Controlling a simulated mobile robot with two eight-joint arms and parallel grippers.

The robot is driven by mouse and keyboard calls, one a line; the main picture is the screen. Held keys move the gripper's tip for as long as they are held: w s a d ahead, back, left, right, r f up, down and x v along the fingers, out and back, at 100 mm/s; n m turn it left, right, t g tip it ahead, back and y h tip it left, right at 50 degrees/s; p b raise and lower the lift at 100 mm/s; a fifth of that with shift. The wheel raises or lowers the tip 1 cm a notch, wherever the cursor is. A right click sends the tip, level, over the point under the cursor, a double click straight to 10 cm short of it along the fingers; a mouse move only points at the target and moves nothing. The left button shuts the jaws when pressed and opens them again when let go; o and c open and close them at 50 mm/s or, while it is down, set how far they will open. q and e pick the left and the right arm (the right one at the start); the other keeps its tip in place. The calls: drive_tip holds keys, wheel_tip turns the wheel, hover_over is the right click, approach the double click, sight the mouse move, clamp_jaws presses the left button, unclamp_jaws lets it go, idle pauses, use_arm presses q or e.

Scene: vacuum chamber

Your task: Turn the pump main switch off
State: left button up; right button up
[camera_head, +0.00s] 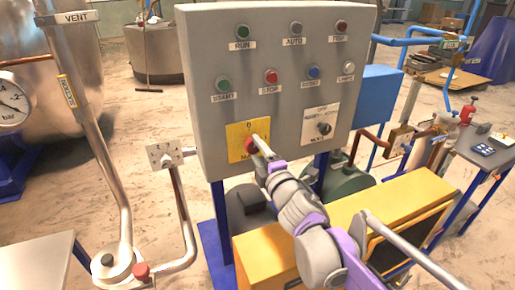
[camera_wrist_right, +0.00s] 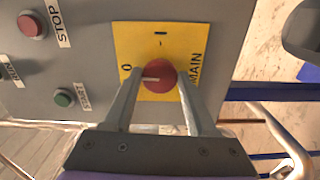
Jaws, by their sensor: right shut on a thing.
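The pump main switch is a red knob (camera_wrist_right: 163,71) on a yellow plate (camera_wrist_right: 124,35) marked 0, I and MAIN. In the head view the yellow plate (camera_head: 237,150) is low on the grey control panel, and the knob (camera_head: 249,147) is partly hidden by my right gripper (camera_head: 259,146). In the wrist view my right gripper (camera_wrist_right: 160,73) has a finger on each side of the knob and is shut on it. The knob's white mark points left there, roughly towards the 0. My left gripper is not in view.
The grey panel (camera_head: 205,60) carries several buttons and a black selector (camera_head: 324,128) right of the main switch. A yellow cabinet (camera_head: 350,210) stands below my right arm. A pipe with a labelled plate (camera_head: 165,154) stands left of the panel.

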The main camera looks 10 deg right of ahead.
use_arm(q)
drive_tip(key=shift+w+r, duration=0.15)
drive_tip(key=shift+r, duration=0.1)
use_arm(e)
drive_tip(key=shift+n, duration=0.5)
drive_tip(key=o, duration=1.4)
drive_tip(key=shift+s, duration=0.1)
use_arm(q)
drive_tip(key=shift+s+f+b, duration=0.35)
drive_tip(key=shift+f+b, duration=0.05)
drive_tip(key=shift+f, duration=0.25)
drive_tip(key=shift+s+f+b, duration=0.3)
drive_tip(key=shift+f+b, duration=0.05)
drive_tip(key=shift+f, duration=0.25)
use_arm(e)
drive_tip(key=shift+s+d, duration=0.35)
drive_tip(key=shift+s, duration=1.4)
drive_tip(key=shift+s+d, duration=0.3)
drive_tip(key=shift+s, duration=1.45)
drive_tip(key=shift+s+d, duration=0.35)
drive_tip(key=shift+s, duration=1.4)
